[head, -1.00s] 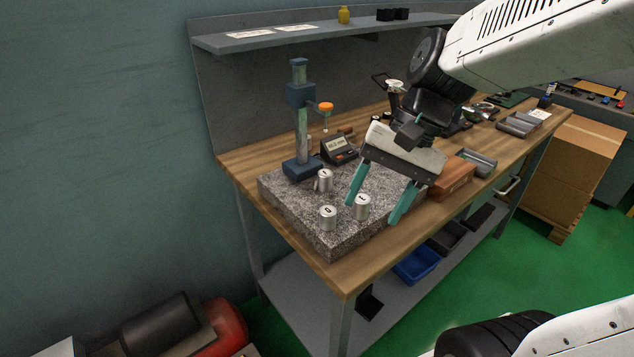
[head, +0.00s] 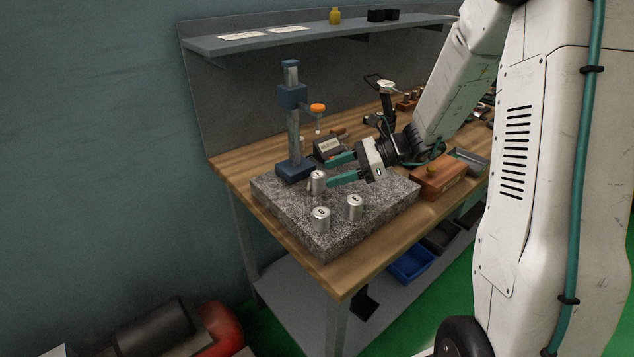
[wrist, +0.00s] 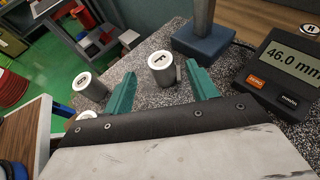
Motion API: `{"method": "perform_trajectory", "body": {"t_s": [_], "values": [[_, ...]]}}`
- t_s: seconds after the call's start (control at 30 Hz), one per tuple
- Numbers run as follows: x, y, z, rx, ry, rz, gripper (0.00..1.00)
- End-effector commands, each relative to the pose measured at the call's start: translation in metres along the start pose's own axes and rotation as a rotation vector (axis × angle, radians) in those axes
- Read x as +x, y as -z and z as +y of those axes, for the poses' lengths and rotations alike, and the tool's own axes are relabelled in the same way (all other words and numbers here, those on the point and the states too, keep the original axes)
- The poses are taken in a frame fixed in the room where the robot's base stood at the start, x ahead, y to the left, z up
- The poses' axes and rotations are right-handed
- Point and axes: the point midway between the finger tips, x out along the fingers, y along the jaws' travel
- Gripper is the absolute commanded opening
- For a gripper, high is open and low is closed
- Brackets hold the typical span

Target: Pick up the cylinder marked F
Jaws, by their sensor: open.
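The cylinder marked F (wrist: 161,72) is a silver metal cylinder standing upright on the speckled granite plate (head: 283,215). In the wrist view its black F faces up, and a small piece sticks out at its side. In the head view it is the back cylinder (head: 317,182) by the stand. My gripper (head: 330,173) is open with its teal fingers pointing at it. In the wrist view my gripper (wrist: 160,69) has one finger on either side of the cylinder. The right finger looks very close to it; I cannot tell whether they touch.
Two other marked cylinders (head: 322,220) and (head: 355,208) stand nearer the plate's front. A blue measuring stand (head: 295,168) rises just behind the F cylinder. A digital readout (wrist: 290,75) stands to its right. A wooden box (head: 438,178) lies right of the plate.

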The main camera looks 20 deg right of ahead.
Motion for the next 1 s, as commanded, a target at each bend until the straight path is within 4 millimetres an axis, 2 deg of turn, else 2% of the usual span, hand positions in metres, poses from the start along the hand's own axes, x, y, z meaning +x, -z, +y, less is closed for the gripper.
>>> {"method": "perform_trajectory", "body": {"t_s": [0.2, 0.3, 0.6, 0.7, 0.8, 1.0], "values": [[0.034, 0.005, -0.001, 0.000, -0.004, 0.001, 0.58], [0.044, 0.005, -0.001, 0.000, -0.004, 0.000, 0.58], [0.048, 0.005, -0.001, -0.001, -0.001, 0.001, 0.58], [0.048, 0.005, -0.001, -0.001, -0.001, 0.001, 0.30], [0.048, 0.005, -0.001, -0.001, -0.002, 0.001, 0.07], [0.048, 0.005, -0.001, -0.002, -0.001, 0.001, 0.07]]}}
